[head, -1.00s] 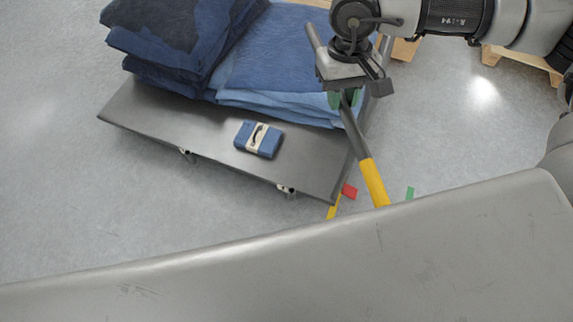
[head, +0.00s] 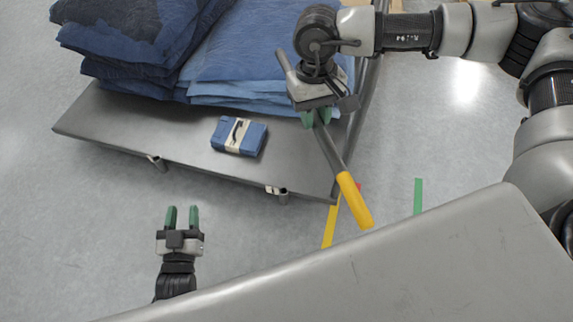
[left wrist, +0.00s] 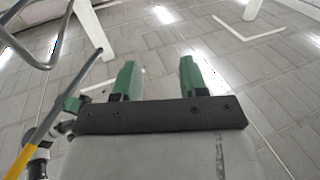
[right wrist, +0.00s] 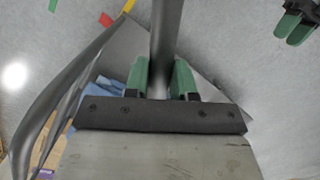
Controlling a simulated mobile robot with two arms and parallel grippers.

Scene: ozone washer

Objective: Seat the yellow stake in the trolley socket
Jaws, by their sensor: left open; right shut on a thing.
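The stake is a grey rod (head: 328,150) with a yellow end (head: 355,201). My right gripper (head: 315,116) is shut on its grey part. The stake slants down to the right past the trolley's near right corner, with its yellow end toward the front. In the right wrist view the grey rod (right wrist: 166,45) runs between the fingers. The trolley (head: 110,125) is a grey platform with small tube-like sockets at its near edge, one at the left (head: 157,163) and one near the right corner (head: 282,196). My left gripper (head: 182,217) is open and empty in front of that edge.
Folded dark blue cloths (head: 130,40) and lighter blue cloths (head: 265,75) are stacked on the trolley. A small banded blue bundle (head: 239,136) lies near its front. A grey tube rail (head: 368,85) stands at its right. Yellow (head: 331,225) and green (head: 418,196) strips mark the clear floor.

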